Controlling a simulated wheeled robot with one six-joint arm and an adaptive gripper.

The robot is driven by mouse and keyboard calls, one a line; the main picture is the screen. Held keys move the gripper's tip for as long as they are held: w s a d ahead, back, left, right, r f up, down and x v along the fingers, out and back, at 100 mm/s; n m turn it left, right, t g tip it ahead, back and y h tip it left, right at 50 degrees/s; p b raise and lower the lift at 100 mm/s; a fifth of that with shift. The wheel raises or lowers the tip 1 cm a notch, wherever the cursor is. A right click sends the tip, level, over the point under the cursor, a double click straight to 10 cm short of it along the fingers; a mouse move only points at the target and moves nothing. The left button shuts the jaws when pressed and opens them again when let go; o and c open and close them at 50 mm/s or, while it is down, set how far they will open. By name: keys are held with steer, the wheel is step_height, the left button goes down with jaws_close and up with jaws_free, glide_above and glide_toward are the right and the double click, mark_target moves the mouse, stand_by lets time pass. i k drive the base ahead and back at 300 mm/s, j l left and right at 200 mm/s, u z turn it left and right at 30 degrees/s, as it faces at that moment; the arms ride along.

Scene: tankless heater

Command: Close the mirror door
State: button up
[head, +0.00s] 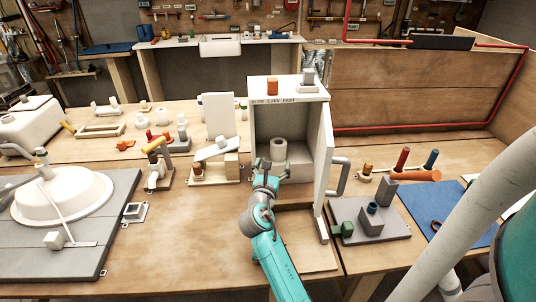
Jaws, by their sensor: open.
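A white open-fronted cabinet (253,130) stands on the wooden table near the middle of the head view. Its door (323,160) is hinged on the right and stands open, swung out toward me and seen nearly edge-on. A grey bar handle (340,177) sticks out from the door's right side. The mirror face cannot be made out. A pale roll (278,150) stands inside the cabinet. My gripper (266,168) is open and looks empty, in front of the cabinet opening and left of the door. Its exact distance from the cabinet cannot be told.
An orange block (272,88) and a grey piece (308,80) sit on the cabinet top. Right of the door are a grey board (378,231) with blocks and a blue mat (459,211). A white basin (65,197) lies left. Some bare table shows left of my arm.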

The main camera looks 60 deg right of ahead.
mark_target(325, 145)
steer(key=k+j, duration=0.1)
steer(key=j, duration=0.25)
steer(key=k+j, duration=0.1)
steer(key=j, duration=0.25)
steer(key=k+j, duration=0.1)
steer(key=j, duration=0.25)
steer(key=k+j, duration=0.1)
steer(key=j, duration=0.25)
